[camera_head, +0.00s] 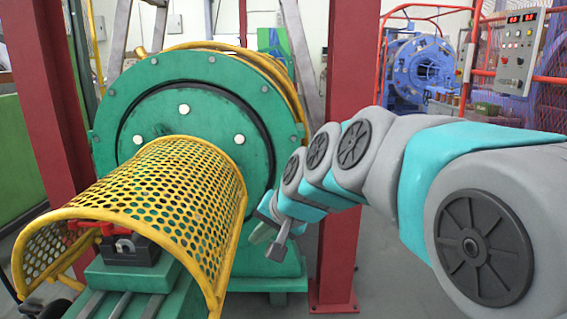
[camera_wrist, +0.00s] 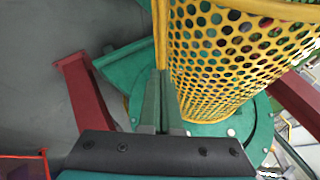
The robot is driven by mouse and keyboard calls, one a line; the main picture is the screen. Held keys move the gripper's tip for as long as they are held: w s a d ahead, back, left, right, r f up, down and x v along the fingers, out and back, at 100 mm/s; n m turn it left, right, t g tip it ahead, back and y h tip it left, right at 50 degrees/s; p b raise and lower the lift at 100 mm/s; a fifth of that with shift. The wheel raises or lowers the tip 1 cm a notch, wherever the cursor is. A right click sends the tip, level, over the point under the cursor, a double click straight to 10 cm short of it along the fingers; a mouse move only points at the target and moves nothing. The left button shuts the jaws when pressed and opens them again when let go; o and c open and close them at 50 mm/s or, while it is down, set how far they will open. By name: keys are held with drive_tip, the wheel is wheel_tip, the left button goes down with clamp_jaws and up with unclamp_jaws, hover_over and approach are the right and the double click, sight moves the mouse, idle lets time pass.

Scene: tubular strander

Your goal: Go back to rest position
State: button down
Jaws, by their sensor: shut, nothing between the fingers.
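My gripper (camera_head: 276,248) is shut and empty at the end of my arm, which reaches in from the right in the head view. It hangs just right of the yellow perforated guard (camera_head: 190,185), in front of the lower right of the green round housing (camera_head: 205,115). In the wrist view, my gripper's closed fingers (camera_wrist: 162,78) point away beside the edge of the yellow guard (camera_wrist: 235,50). I cannot tell the exact gap between fingers and guard.
A dark red post (camera_head: 345,150) stands behind my arm, and another dark red post (camera_head: 55,110) is at the left. A control box (camera_head: 519,50) and a blue machine (camera_head: 420,68) stand at the back right. Open grey floor (camera_wrist: 35,90) shows in the wrist view.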

drive_tip(key=s+d+f+n+g+h, duration=0.1)
drive_tip(key=s+d+f+g, duration=0.1)
drive_tip(key=s+d+f, duration=0.4)
drive_tip(key=s+d+f+n+g+h, duration=0.1)
drive_tip(key=s+d+f, duration=0.5)
drive_tip(key=s, duration=0.7)
drive_tip(key=s+d+f+n+g+h, duration=0.1)
drive_tip(key=s+d+f+g+h, duration=0.2)
drive_tip(key=s+d, duration=0.4)
drive_tip(key=s+f+g, duration=0.1)
drive_tip(key=s+f, duration=0.1)
drive_tip(key=s, duration=0.1)
drive_tip(key=shift+s+d+f+g, duration=0.35)
drive_tip(key=shift+f+g, duration=0.05)
